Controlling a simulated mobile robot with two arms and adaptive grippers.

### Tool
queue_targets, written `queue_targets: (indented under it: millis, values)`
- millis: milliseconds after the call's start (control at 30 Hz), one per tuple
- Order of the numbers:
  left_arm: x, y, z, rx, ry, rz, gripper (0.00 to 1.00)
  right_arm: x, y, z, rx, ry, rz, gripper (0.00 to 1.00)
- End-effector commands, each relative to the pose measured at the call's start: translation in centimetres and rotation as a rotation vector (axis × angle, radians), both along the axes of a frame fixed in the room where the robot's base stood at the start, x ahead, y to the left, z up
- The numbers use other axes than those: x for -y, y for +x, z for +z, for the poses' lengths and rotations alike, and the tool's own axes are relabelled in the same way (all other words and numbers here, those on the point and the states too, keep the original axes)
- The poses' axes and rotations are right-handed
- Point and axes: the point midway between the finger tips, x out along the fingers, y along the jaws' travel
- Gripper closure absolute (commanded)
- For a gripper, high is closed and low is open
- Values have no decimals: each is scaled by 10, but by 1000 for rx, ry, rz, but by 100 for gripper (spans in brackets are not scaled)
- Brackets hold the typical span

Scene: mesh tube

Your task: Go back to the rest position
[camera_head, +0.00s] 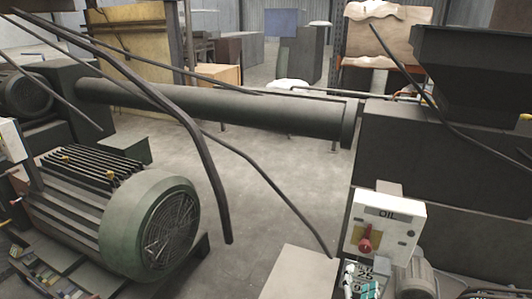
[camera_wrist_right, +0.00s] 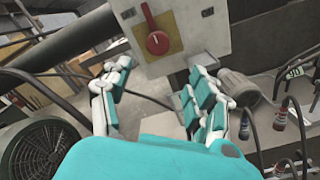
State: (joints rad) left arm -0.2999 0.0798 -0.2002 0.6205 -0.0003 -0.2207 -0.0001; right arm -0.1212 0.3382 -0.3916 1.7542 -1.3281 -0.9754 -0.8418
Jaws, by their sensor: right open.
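My right gripper (camera_head: 362,278) shows at the bottom of the head view, right of centre, just below a white control box (camera_head: 402,222) marked "OIL". The box has a red rotary knob (camera_head: 366,240) on a yellow plate. In the right wrist view my gripper (camera_wrist_right: 160,88) has its teal and white fingers spread apart with nothing between them. The red knob (camera_wrist_right: 158,43) is ahead of the fingers and above the gap, apart from them. My left gripper is not in view.
A long dark tube (camera_head: 225,108) crosses the scene, with loose hanging cables (camera_head: 207,165) in front. A large green motor (camera_head: 145,222) stands at left. A dark machine (camera_head: 450,145) fills the right. Bottles (camera_wrist_right: 280,119) stand right of the gripper. Open floor (camera_head: 270,165) lies mid-view.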

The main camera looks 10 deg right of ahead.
Motion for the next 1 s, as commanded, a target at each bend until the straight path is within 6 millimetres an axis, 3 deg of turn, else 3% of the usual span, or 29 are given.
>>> queue_targets:
  millis: [67, 167, 367, 500, 567, 700, 833, 1000]
  values:
    - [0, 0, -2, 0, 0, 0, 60, 1, -2, -26, -41, 47, 2, 39]
    - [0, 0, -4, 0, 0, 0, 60, 3, -11, -82, -124, 168, -3, 39]
    - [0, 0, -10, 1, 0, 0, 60, 1, -63, -227, -317, 543, -85, 39]
    - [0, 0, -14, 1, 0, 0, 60, -8, -123, -316, -413, 830, -216, 39]
    - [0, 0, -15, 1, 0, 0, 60, -14, -153, -351, -441, 955, -291, 39]
    - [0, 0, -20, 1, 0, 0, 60, -32, -235, -420, -468, 1244, -522, 39]
    - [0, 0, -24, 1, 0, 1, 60, -52, -314, -466, -429, 1485, -786, 39]
    - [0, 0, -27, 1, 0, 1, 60, -71, -393, -496, -316, 1681, -1092, 39]
